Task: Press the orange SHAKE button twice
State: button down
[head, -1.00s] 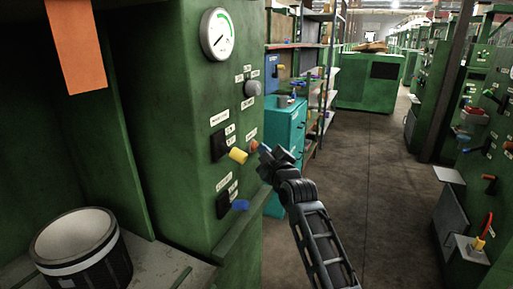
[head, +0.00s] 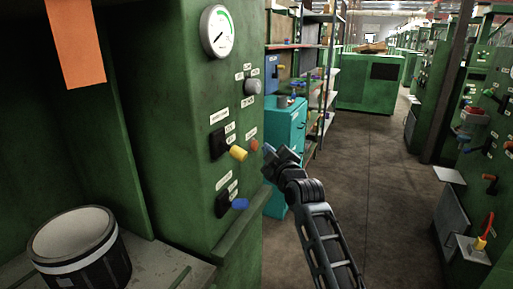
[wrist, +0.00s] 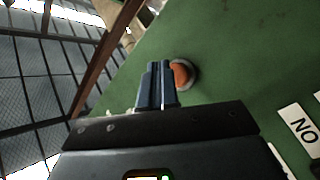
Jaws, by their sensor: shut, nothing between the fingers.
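The orange button (head: 253,145) is a small round knob on the front face of the green machine, right of a yellow-handled lever (head: 238,153). My gripper (head: 268,150) is shut and empty, just to the right of the button, with a small gap between them in the head view. In the wrist view the shut blue-grey fingers (wrist: 157,75) point toward the green panel and cover the left part of the orange button (wrist: 183,74), which has a grey collar. The gap in depth is hard to judge there. The label by the button is too small to read.
A blue-handled lever (head: 239,204) sits below the yellow one, and a grey knob (head: 251,87) and a dial gauge (head: 217,32) sit above. A teal cabinet (head: 283,135) stands behind my gripper. The aisle floor (head: 375,170) to the right is clear.

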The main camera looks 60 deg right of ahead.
jog(key=shift+s+d+b, duration=0.2)
jog(key=shift+s+b, duration=1.3)
jog(key=shift+s, duration=1)
dwell(0.8)
